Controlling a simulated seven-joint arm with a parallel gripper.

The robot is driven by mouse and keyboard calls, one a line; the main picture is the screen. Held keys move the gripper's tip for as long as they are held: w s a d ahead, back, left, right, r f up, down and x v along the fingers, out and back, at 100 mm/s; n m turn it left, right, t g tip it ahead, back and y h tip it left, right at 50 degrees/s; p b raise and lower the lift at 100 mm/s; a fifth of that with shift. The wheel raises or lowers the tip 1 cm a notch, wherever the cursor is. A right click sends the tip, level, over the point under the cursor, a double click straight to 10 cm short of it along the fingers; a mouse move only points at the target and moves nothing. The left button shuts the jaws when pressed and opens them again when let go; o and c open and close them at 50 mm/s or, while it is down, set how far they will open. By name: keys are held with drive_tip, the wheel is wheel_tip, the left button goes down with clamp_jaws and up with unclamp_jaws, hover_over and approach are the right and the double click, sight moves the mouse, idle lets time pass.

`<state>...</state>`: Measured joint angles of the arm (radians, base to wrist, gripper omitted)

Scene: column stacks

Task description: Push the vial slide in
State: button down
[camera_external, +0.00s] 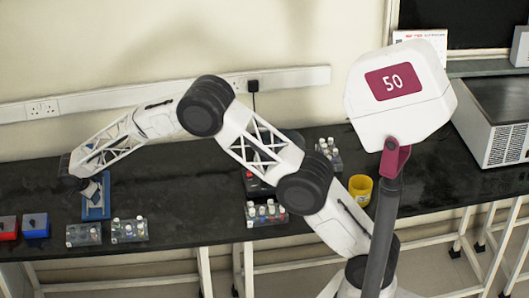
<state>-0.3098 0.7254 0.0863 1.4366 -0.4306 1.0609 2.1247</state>
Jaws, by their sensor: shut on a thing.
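My gripper (88,189) is at the far left of the bench, low over a blue device (97,211) with a pale part at its top. The fingers are small in this view and partly hidden by the wrist. They are closed at the device, apparently on its vial slide. The slide cannot be made out clearly, nor how far it stands out.
Red (8,228) and blue (36,226) boxes are at the left. Another vial rack (266,214) and a yellow cup (360,190) stand further right. The bench between is clear.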

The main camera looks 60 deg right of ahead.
sight(105, 192)
drive_tip(key=shift+w+d+r, duration=0.1)
drive_tip(key=shift+w+d, duration=1.4)
drive_tip(key=shift+w, duration=0.1)
drive_tip(key=c, duration=0.9)
unclamp_jaws()
drive_tip(key=shift+d, duration=0.1)
drive_tip(key=shift+c, duration=0.2)
drive_tip(key=v, duration=0.7)
drive_tip(key=shift+a+r, duration=0.25)
drive_tip(key=shift+r, duration=0.05)
